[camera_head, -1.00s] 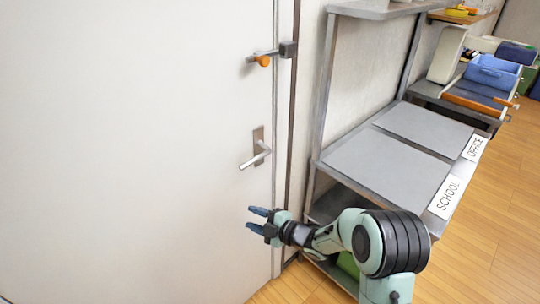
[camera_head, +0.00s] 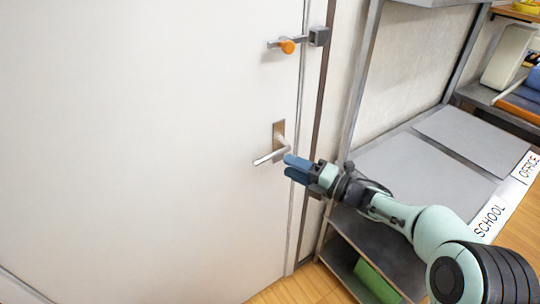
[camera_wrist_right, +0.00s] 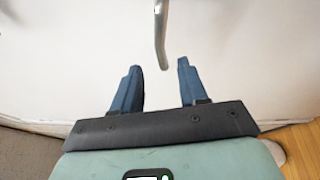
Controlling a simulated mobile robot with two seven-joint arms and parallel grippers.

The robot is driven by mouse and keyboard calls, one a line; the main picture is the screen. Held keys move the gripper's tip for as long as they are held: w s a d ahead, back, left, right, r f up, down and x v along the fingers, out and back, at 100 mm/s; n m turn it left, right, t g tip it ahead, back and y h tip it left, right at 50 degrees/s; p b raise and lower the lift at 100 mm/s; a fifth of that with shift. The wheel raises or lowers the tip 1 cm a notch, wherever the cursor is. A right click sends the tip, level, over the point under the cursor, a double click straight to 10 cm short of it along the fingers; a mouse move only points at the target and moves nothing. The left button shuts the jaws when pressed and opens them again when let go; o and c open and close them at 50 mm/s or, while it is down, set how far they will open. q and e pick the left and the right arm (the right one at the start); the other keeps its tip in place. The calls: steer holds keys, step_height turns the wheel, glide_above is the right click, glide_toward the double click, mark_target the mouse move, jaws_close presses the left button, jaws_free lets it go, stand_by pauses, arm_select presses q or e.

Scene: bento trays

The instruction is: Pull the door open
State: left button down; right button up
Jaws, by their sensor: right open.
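The white door (camera_head: 150,150) fills the left of the head view and looks shut in its frame. Its silver lever handle (camera_head: 270,157) sits on a small plate near the right edge. A latch with an orange knob (camera_head: 287,46) is above it. My right gripper (camera_head: 287,168) is open, its blue fingers just right of and slightly below the lever. In the right wrist view the handle (camera_wrist_right: 160,38) points down toward the gap between the open fingers (camera_wrist_right: 156,78). Nothing is between the fingertips, and I cannot tell whether they touch the handle. My left gripper is not in view.
A grey metal shelf (camera_head: 383,157) with SCHOOL and OFFICE labels stands right of the door, close to my right arm. A green item (camera_head: 376,284) is on its lower level. Wooden floor (camera_head: 300,290) shows below.

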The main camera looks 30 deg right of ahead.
mark_target(269, 156)
steer(key=x, duration=0.8)
steer(key=shift+p, duration=0.3)
steer(key=shift+d, duration=0.1)
jaws_close()
